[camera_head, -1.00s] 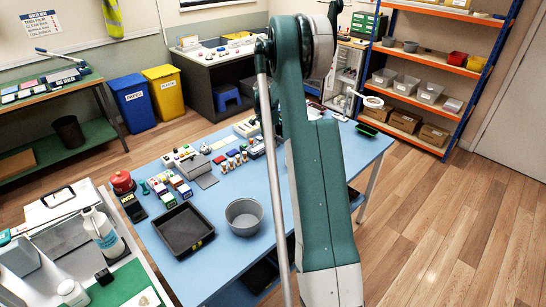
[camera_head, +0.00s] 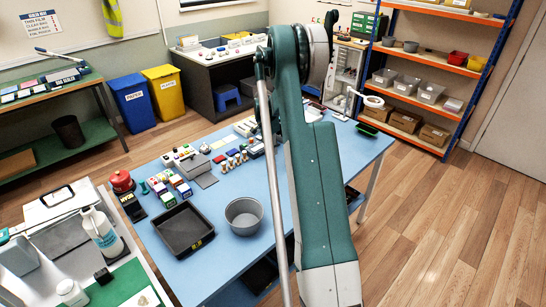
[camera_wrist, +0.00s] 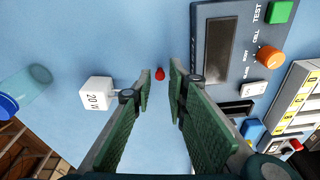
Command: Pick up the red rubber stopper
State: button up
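A small red stopper (camera_wrist: 160,74) lies on the blue table top in the wrist view. It sits just beyond and between the tips of my gripper (camera_wrist: 161,85). My gripper is open, with a gap between its two green-padded fingers and nothing held. I cannot tell how high the tips are above the table. In the head view my arm hides my gripper, and I cannot make out the stopper there.
In the wrist view, a white "20 W" cube (camera_wrist: 97,93) stands left of the fingers. A dark tester (camera_wrist: 225,55) with a TEST button lies close on the right. A clear cylinder (camera_wrist: 36,82) with a blue end lies far left. Table beyond the stopper is clear.

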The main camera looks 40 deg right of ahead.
jog(key=shift+d+f, duration=0.15)
jog(key=shift+f, duration=1.05)
jog(key=c, duration=0.4)
jog(key=shift+r, duration=0.15)
jog(key=shift+r+p, duration=0.5)
jog(key=shift+r, duration=4.4)
